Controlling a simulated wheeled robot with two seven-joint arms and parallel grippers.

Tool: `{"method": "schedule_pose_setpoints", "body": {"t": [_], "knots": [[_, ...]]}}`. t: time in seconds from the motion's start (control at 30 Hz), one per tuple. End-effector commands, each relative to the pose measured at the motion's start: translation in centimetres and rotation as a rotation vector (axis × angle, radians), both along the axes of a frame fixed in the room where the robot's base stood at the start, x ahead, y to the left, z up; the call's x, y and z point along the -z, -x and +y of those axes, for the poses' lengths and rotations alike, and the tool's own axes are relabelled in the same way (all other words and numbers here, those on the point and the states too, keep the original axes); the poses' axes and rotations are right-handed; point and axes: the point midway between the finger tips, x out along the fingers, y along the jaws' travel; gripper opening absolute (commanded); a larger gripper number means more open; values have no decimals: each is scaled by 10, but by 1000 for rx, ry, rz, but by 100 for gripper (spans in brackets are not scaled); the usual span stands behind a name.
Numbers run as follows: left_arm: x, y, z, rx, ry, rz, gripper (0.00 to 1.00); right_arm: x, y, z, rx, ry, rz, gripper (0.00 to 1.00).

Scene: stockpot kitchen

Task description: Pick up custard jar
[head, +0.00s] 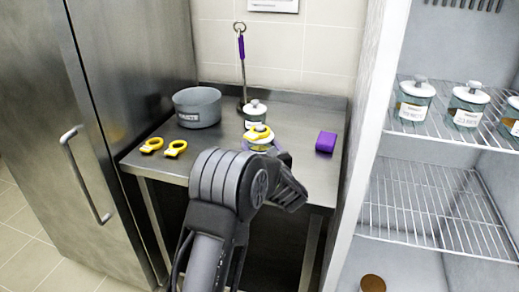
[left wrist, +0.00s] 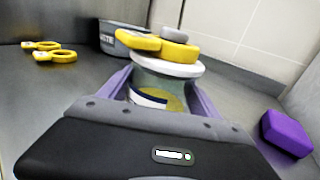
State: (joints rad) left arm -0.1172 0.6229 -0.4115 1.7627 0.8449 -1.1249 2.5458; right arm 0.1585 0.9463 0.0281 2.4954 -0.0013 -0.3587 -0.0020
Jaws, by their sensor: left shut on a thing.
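A glass jar with a white lid, a grey knob and yellowish contents (left wrist: 165,82) stands at the front of the steel table; its label is too hidden to read. It also shows in the head view (head: 259,147), partly behind my arm. A yellow ring tag (left wrist: 158,46) sits around its knob. My left gripper (left wrist: 158,95) is shut on this jar, one purple finger on each side. In the head view, my left gripper (head: 262,150) is mostly hidden by its wrist. My right gripper is not in view.
Behind are a second lidded jar (head: 255,111), a grey waste bin (head: 197,108) and a stand with a purple-handled tool (head: 241,47). Two yellow tags (head: 163,147) lie left, a purple block (head: 326,142) right. A shelf unit (head: 420,165) at right holds several jars.

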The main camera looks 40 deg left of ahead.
Motion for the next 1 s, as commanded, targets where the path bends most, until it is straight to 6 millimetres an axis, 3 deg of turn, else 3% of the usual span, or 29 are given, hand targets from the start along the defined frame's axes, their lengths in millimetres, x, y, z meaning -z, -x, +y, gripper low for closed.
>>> {"method": "schedule_pose_setpoints", "body": {"t": [0.5,1.0], "knots": [[-87,0,0,0,-2,-8,8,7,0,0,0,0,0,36],[-95,0,0,0,-2,-4,8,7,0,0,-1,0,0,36]]}}
